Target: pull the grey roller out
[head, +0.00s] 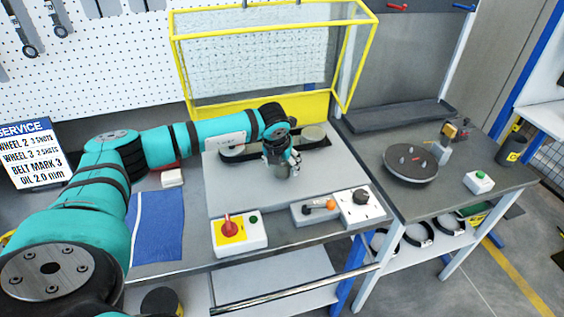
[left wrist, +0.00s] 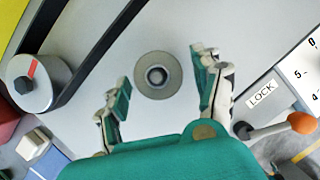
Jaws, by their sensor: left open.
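The grey roller (left wrist: 145,88), seen end-on in the left wrist view, is a round disc with a dark hub, standing on the grey plate (left wrist: 200,25). My left gripper (left wrist: 160,88) is open, with one finger on either side of the roller; I see gaps between fingers and roller. In the head view the left gripper (head: 292,163) is low over the plate, and it and the wrist largely hide the roller. A black belt (left wrist: 92,50) runs beside the roller, apart from it, around a pulley (left wrist: 38,80) with a red mark. My right gripper is not in view.
A lever with an orange knob (head: 330,204) beside a LOCK label, a dial box (head: 360,208) and a red switch box (head: 238,232) line the front edge. A raised yellow-framed guard (head: 277,100) stands behind. A blue cloth (head: 157,225) lies left. A round dark turntable (head: 411,163) stands right.

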